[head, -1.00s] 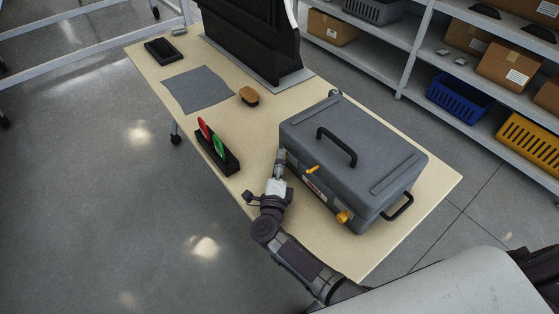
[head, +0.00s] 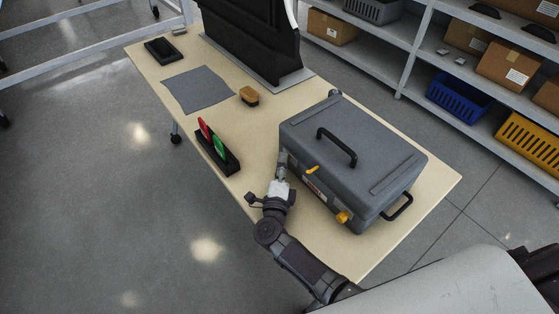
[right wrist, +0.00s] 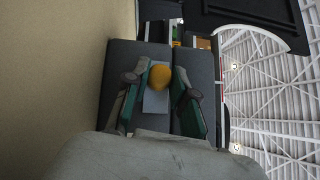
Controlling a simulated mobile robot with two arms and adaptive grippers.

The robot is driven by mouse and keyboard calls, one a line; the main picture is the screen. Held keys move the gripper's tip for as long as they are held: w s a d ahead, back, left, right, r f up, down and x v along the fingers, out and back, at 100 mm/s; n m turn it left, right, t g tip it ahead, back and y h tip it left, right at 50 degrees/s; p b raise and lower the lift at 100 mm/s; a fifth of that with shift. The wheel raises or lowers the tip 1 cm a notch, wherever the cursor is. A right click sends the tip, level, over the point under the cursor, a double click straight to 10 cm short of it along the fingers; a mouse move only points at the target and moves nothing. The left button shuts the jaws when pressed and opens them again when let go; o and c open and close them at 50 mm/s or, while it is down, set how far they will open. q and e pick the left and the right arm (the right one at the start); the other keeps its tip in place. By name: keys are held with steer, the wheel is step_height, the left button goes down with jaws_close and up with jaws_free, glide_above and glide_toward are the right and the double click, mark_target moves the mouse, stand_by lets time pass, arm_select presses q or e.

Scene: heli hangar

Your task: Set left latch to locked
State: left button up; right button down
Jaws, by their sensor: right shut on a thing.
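A grey case (head: 335,140) with a black top handle sits on the table. Its front carries a yellow right latch (head: 343,217) and a small yellow lever (head: 312,169) near a red and white label. My right gripper (head: 281,168) is at the left end of the case front. In the right wrist view, my right gripper (right wrist: 160,98) is shut on the yellow knob of the left latch (right wrist: 160,76), which stands on a light grey plate. In the head view this latch is hidden by the gripper. My left gripper is not in view.
A black holder (head: 231,165) with a red and a green tag stands left of my right gripper. A brush (head: 249,96), a grey cloth (head: 198,90) and a black tray (head: 162,50) lie farther back on the table (head: 273,112). Shelves with boxes stand behind.

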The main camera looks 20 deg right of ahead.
steer(key=shift+s+d, duration=0.2)
steer(key=shift+s, duration=0.4)
steer(key=shift+s+d, duration=0.2)
steer(key=shift+s, duration=0.4)
steer(key=shift+w+f, duration=0.1)
steer(key=shift+f, duration=0.05)
steer(key=c, duration=0.9)
jaws_free()
steer(key=shift+c, duration=0.2)
steer(key=v, duration=1.2)
steer(key=shift+s, duration=0.25)
